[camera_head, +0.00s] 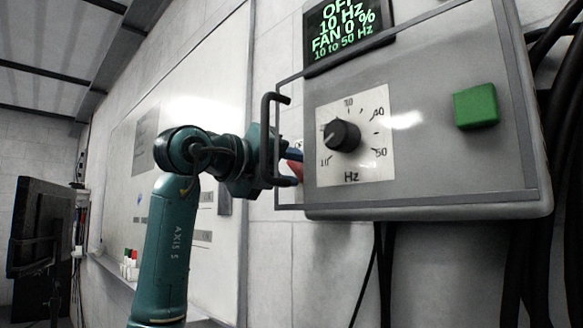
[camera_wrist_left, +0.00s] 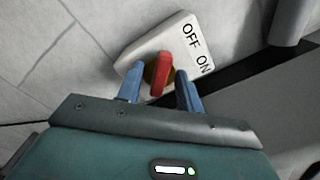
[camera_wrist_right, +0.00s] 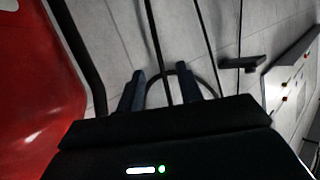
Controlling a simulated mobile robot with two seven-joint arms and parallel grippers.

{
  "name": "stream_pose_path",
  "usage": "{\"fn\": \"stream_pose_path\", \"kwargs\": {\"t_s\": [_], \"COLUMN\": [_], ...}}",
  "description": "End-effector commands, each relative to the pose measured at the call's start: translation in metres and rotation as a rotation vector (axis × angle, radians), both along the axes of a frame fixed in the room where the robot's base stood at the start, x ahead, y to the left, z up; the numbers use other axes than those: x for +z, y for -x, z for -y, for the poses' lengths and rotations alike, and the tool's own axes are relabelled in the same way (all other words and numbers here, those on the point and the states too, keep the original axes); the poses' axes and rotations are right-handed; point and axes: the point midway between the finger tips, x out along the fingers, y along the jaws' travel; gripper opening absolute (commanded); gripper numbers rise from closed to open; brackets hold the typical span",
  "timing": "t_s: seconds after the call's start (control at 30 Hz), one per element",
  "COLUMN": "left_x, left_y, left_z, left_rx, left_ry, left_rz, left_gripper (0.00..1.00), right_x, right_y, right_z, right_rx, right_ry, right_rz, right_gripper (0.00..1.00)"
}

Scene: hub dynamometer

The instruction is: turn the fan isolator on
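In the left wrist view my left gripper (camera_wrist_left: 160,88) is open, with one blue finger on each side of the handle and small gaps visible. In the head view the left gripper (camera_head: 290,168) is beside the left edge of the control box, with a bit of the red handle (camera_head: 296,166) between its fingers. My right gripper (camera_wrist_right: 165,88) is open and empty in its wrist view and is outside the head view.
The grey control box (camera_head: 430,190) has a Hz dial (camera_head: 342,135), a green button (camera_head: 476,106) and a display (camera_head: 345,30) reading OFF, 10 Hz, FAN 0 %. Dark cables hang at right. A red surface (camera_wrist_right: 35,90) is at left in the right wrist view.

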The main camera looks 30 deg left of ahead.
Motion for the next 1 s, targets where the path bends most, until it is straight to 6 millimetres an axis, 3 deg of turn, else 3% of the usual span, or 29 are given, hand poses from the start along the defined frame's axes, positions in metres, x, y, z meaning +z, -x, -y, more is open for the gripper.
{"fn": "stream_pose_path", "kwargs": {"t_s": [0.13,0.57,1.0], "left_x": [-0.0001,0.0001,0.0015], "left_y": [0.0001,0.0006,0.0008], "left_z": [0.0000,-0.0002,-0.0008], "left_rx": [0.000,0.000,0.001], "left_ry": [0.000,0.000,-0.044], "left_rz": [0.000,0.000,0.017], "left_gripper": [0.36,0.01,0.00], "right_x": [0.0000,0.0011,0.0032], "right_y": [-0.0006,-0.0024,-0.0016], "right_z": [-0.0003,-0.0006,-0.0010], "right_rx": [0.000,0.001,0.001], "right_ry": [0.000,-0.001,-0.002], "right_rz": [0.001,0.005,-0.002], "right_gripper": [0.36,0.36,0.36]}}
